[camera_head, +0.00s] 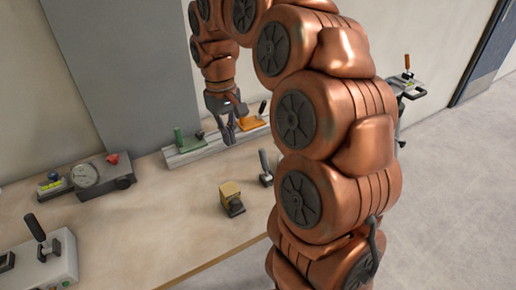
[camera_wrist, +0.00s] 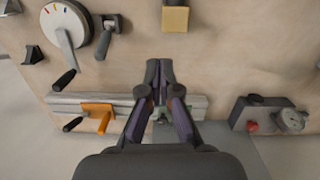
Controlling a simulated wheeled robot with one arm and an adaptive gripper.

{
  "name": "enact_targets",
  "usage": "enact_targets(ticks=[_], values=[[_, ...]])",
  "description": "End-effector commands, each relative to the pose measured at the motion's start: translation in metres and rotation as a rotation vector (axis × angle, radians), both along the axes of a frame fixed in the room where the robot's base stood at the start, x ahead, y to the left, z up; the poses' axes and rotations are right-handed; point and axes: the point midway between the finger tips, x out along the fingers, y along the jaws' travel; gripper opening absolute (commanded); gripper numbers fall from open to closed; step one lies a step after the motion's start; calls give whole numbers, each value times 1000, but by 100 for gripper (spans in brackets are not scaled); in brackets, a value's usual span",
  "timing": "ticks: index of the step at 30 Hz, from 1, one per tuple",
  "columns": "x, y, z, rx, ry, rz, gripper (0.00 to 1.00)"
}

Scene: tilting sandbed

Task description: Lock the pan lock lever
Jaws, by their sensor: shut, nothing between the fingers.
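My gripper (camera_head: 229,134) is shut and empty, above the metal rail (camera_head: 200,150) at the back of the bench. In the wrist view its fingertips (camera_wrist: 159,66) meet over bare wood beyond the rail. A black-handled lever on a grey mount (camera_wrist: 107,38) stands upper left of the fingertips, apart from them. A black-handled lever also shows beside my arm in the head view (camera_head: 265,168). Another black lever (camera_head: 36,230) stands on a white box at lower left. No label tells which one is the pan lock lever.
A round white dial with a black handle (camera_wrist: 66,27) is at upper left. An orange clamp (camera_wrist: 97,117) sits on the rail. A yellow-topped block (camera_head: 230,195) stands mid-bench. A gauge block with a red knob (camera_head: 107,173) is at left. Bare wood lies between.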

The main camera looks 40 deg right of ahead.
Motion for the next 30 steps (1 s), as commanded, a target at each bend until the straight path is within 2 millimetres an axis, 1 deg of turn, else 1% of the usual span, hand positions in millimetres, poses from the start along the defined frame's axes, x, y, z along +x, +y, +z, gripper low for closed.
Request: enact_targets(ticks=[1, 3, 5, 6, 9, 12, 15, 18, 21, 30], values=[[15, -11, -6, -2, -1, -20, 0], [32, -28, -11, -10, -5, -47, 0], [45, -43, -15, -15, -5, -73, 0], [53, -53, -19, -20, -2, -92, 0], [69, -78, -26, -33, -2, -136, 0], [81, -99, -33, -45, -1, -175, 0], [87, -115, -40, -54, 7, -205, 0], [90, -124, -42, -59, 8, -225, 0], [91, -128, -42, -63, 8, -232, 0], [91, -128, -43, -64, 8, -232, 0]])
